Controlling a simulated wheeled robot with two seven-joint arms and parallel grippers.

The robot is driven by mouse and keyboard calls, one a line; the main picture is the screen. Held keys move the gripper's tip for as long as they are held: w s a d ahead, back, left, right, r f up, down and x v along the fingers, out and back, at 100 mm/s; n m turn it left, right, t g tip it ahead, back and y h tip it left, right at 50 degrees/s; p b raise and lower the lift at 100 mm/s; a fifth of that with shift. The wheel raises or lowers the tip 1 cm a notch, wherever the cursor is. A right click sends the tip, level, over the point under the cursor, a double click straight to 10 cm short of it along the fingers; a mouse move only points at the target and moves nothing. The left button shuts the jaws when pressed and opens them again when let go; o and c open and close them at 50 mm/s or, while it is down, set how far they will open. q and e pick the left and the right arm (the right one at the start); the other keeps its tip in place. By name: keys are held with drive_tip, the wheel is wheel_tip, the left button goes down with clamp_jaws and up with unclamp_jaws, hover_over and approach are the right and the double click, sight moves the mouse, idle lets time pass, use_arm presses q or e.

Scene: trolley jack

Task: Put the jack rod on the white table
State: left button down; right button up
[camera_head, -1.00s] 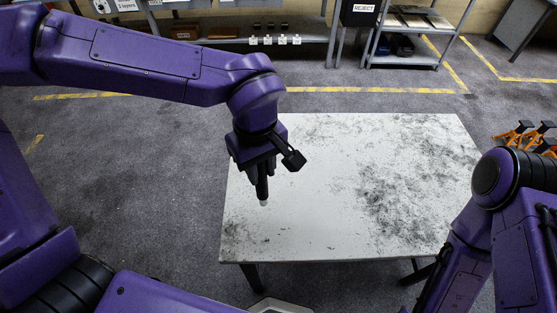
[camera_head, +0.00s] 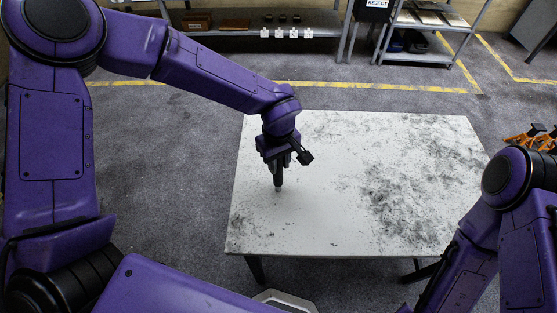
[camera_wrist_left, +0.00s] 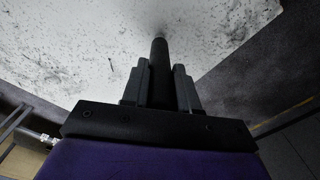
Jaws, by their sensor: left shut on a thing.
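I cannot tell whether the tip touches the tabletop. My right arm is at the right edge of the head view, and its gripper is out of sight.
The tabletop is bare apart from dark smudges. Orange stands (camera_head: 530,138) are on the floor at the right. Grey shelves (camera_head: 255,33) and a trolley rack (camera_head: 425,35) stand at the back, beyond a yellow floor line.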

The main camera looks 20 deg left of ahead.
use_arm(q)
drive_tip(key=c, duration=0.9)
unclamp_jaws()
drive_tip(key=shift+f, duration=0.15)
drive_tip(key=shift+o, duration=0.2)
wheel_tip(320, 180, up, 12)
drive_tip(key=shift+r+b, duration=0.25)
drive_tip(key=shift+b, duration=0.1)
